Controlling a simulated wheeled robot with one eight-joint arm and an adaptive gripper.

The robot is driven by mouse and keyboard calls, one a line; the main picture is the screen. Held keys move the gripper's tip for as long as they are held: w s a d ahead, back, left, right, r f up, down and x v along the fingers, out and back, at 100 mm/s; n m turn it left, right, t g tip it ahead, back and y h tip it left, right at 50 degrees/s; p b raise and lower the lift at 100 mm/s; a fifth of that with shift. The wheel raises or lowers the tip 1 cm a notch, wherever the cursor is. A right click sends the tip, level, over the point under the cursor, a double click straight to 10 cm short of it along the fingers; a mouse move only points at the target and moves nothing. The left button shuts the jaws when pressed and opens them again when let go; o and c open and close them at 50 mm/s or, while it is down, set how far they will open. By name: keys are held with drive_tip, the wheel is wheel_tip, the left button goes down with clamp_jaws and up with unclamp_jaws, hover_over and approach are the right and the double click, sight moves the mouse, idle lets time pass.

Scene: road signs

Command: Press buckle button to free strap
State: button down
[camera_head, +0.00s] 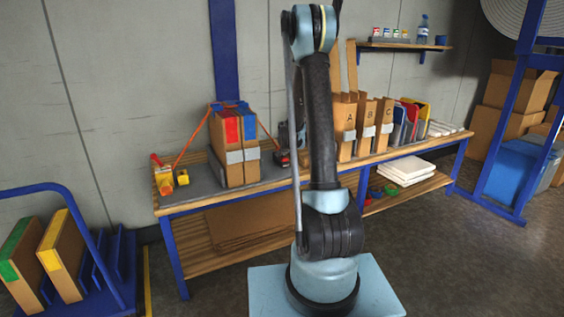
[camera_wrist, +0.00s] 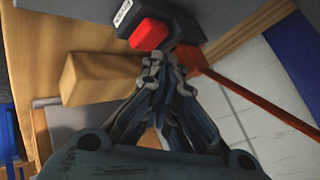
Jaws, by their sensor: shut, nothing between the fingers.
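The buckle is a dark block (camera_wrist: 128,17) with a white label and a bright red button (camera_wrist: 148,35), at the top of the wrist view. My gripper (camera_wrist: 158,62) is shut and empty, its fingertips just below the red button in the picture. I cannot tell whether they touch it. The orange-red strap (camera_wrist: 258,98) runs from beside the fingertips to the lower right. In the head view, the strap (camera_head: 193,133) slopes down from the strapped cardboard boxes (camera_head: 234,168) on both sides. My gripper is mostly hidden behind my arm there.
The boxes stand on a wooden workbench (camera_head: 185,207) with blue legs. A yellow-orange device (camera_head: 163,178) sits at its left end. Lettered cardboard holders (camera_head: 345,128) stand right of my arm. A blue rack (camera_head: 95,285) with boxes is at lower left. A tan block (camera_wrist: 98,78) lies left of my fingers.

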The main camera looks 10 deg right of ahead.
sight(286, 158)
drive_tip(key=shift+r, duration=0.2)
drive_tip(key=shift+r, duration=2.4)
drive_tip(key=s+r+n+g, duration=0.2)
drive_tip(key=s+r+n, duration=0.15)
drive_tip(key=s, duration=1.15)
drive_tip(key=s+r+n+g, duration=0.2)
drive_tip(key=s+r, duration=0.3)
drive_tip(key=s, duration=1)
drive_tip(key=s+a+f+n+g, duration=0.1)
drive_tip(key=s+f, duration=0.3)
drive_tip(key=s, duration=0.9)
drive_tip(key=s+a+f+n+g+y, duration=0.1)
drive_tip(key=s+f+n, duration=0.3)
drive_tip(key=s, duration=0.9)
drive_tip(key=shift+s+g, duration=0.15)
drive_tip(key=shift+g, duration=0.35)
